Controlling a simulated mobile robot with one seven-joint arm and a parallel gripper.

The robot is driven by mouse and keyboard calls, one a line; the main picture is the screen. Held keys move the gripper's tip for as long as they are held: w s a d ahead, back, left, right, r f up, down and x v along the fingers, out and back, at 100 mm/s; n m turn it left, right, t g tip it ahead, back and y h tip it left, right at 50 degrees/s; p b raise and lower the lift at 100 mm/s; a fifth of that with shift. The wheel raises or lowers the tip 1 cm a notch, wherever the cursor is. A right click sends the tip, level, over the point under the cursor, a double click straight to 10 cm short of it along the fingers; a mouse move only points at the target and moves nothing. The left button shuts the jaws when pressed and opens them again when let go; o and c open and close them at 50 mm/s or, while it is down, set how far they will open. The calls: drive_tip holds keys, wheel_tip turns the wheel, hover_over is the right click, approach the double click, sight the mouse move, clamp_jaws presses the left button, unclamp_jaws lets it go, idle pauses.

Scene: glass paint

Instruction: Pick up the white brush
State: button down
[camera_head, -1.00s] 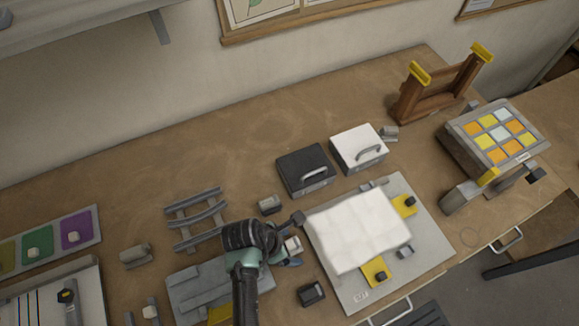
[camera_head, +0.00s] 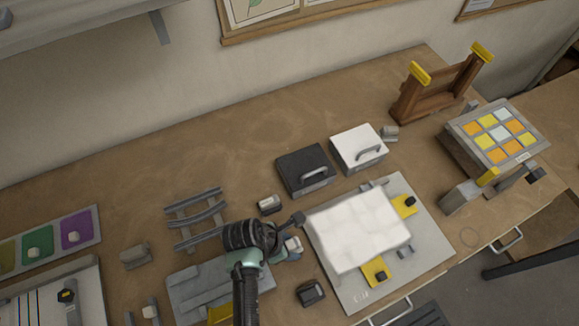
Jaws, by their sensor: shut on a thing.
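My gripper (camera_head: 291,250) is in the lower middle of the head view, just left of the white padded sheet. It is shut on a small white object (camera_head: 293,243), which looks like the white brush. My wrist and the jaws hide most of it, so its handle and bristles cannot be made out. I cannot tell whether it is clear of the table.
A grey board (camera_head: 437,245) carries the white sheet (camera_head: 357,228) and yellow clamps. A black case (camera_head: 305,170) and a white case (camera_head: 358,148) stand behind. A grey rack (camera_head: 196,218) and a small light-topped block (camera_head: 269,204) are near my wrist. The table's back left is clear.

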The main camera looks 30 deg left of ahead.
sight(290, 245)
wheel_tip(290, 245, up, 10)
drive_tip(key=shift+r+b, duration=0.1)
drive_tip(key=shift+b, duration=0.25)
